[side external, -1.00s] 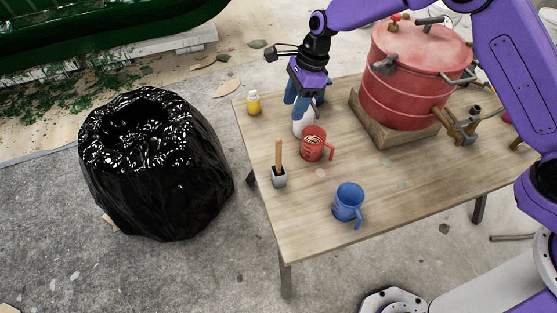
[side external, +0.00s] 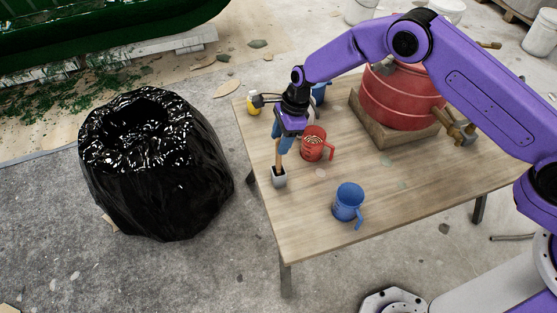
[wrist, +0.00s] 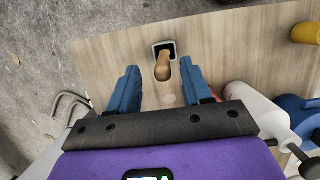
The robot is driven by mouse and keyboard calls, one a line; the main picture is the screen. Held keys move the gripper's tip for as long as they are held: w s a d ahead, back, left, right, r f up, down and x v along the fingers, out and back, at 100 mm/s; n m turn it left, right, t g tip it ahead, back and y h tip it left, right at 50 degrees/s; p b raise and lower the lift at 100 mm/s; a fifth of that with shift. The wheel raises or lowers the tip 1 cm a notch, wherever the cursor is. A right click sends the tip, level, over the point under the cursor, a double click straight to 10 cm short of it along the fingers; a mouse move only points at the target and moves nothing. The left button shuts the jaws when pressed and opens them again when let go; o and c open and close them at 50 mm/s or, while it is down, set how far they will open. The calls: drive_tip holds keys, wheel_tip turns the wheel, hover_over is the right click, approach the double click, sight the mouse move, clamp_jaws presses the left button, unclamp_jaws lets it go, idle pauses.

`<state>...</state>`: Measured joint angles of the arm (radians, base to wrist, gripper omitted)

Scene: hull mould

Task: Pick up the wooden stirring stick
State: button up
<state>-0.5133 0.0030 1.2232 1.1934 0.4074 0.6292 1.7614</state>
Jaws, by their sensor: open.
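The wooden stirring stick (side external: 278,158) stands upright in a small grey holder (side external: 279,179) near the left edge of the table. In the wrist view the stick (wrist: 162,68) rises from the square holder (wrist: 157,47), just ahead of the fingertips and roughly midway between them. My gripper (side external: 283,142) points down at the stick's upper part and partly hides it. I cannot tell whether a finger touches the stick.
A red mug (side external: 313,144) stands close to the right of my gripper, with a blue mug (side external: 349,202) nearer the front. A yellow bottle (side external: 253,104) and a red pot (side external: 400,98) are farther back. A black bag (side external: 155,180) stands left of the table (side external: 300,235).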

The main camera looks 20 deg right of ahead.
sight(278, 162)
drive_tip(key=shift+x, duration=2.4)
drive_tip(key=shift+w+d, duration=0.1)
drive_tip(key=shift+w, duration=0.05)
clamp_jaws()
